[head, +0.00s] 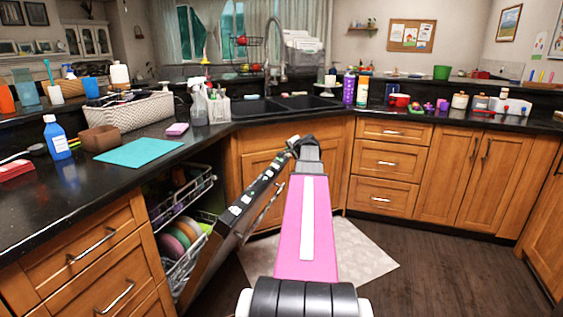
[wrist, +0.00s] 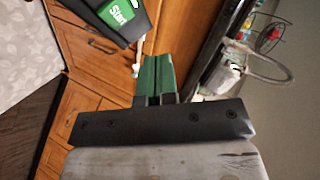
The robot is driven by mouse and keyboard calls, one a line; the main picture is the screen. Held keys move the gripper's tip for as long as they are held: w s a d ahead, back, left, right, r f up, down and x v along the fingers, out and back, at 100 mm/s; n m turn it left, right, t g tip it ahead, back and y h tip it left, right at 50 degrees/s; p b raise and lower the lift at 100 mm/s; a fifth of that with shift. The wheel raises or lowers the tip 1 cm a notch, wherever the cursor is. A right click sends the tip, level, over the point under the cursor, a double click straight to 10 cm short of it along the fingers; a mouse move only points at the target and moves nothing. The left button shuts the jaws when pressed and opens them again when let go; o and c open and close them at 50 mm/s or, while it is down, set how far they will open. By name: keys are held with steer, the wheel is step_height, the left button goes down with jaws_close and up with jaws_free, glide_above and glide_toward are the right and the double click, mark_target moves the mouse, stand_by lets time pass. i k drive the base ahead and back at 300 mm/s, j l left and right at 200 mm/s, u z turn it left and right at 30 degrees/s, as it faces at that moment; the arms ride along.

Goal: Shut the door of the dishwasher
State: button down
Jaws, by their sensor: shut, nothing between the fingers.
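The dishwasher (head: 172,196) is built into the left counter. Its door (head: 226,241) stands partly open, tilted outward, with a black top edge bearing pale markings. Dish racks show behind it, the lower one holding coloured plates (head: 180,234). My gripper (head: 296,142) is at the far upper end of the door, at the tip of my pink arm. In the wrist view its green fingers (wrist: 154,78) are shut together and empty. A black panel with a green "Start" label (wrist: 118,12), apparently the door's top edge, is close beside the fingertips. I cannot tell whether they touch.
The black counter (head: 120,175) runs along the left, with a teal mat (head: 138,153) and a blue bottle (head: 57,138) above the dishwasher. The double sink (head: 285,104) is behind my gripper. A pale rug (head: 350,262) lies on the floor; the floor to the right is clear.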

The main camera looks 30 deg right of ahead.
mark_target(229, 229)
steer(key=k, duration=1)
